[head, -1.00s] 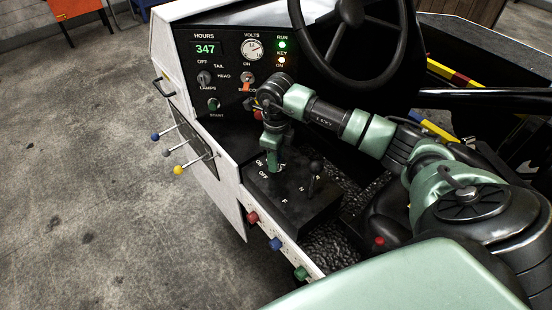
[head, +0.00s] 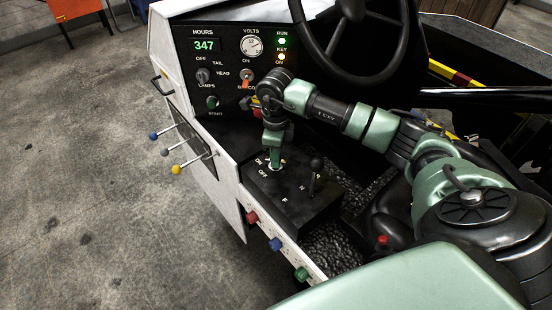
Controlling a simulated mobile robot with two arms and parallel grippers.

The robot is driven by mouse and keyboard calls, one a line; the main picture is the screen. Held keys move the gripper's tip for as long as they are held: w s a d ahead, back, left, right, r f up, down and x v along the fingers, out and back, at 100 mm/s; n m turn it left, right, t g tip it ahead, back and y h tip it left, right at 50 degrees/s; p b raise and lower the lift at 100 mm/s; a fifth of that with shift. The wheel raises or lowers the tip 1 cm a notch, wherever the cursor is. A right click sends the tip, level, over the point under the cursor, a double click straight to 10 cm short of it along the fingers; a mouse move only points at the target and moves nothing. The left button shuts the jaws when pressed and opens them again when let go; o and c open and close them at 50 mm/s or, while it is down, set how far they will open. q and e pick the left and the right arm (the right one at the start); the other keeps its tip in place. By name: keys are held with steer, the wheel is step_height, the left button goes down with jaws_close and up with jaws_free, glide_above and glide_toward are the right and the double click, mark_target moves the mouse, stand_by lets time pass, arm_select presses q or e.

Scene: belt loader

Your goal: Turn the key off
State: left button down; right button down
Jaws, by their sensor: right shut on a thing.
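The key switch (head: 275,169) sits on top of the black console box beside the white "ON" and "OFF" marks (head: 263,173). My right gripper (head: 275,163) points straight down over it and is shut on the key. The key itself is mostly hidden by the fingers, so its angle cannot be told. On the dash, the green "RUN" lamp (head: 282,41) and the "KEY ON" lamp (head: 281,57) are both lit. My left gripper is not in view.
A shift lever (head: 316,172) stands just right of the key. The steering wheel (head: 345,40) is above my right arm. Levers with coloured knobs (head: 176,170) stick out at the left. Coloured knobs (head: 276,244) line the lower edge. The dash panel (head: 225,75) is behind.

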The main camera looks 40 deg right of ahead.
steer(key=shift+f+n+b, duration=0.1)
steer(key=shift+n+b, duration=2.65)
steer(key=shift+n, duration=0.15)
steer(key=shift+n+b, duration=1.3)
steer(key=shift+n, duration=0.4)
steer(key=shift+n+b, duration=0.3)
steer(key=shift+n, duration=0.3)
steer(key=c, duration=1.4)
jaws_free()
steer(key=shift+r, duration=0.2)
step_height(320, 180, up, 8)
steer(key=p, duration=0.5)
steer(key=shift+f, duration=0.1)
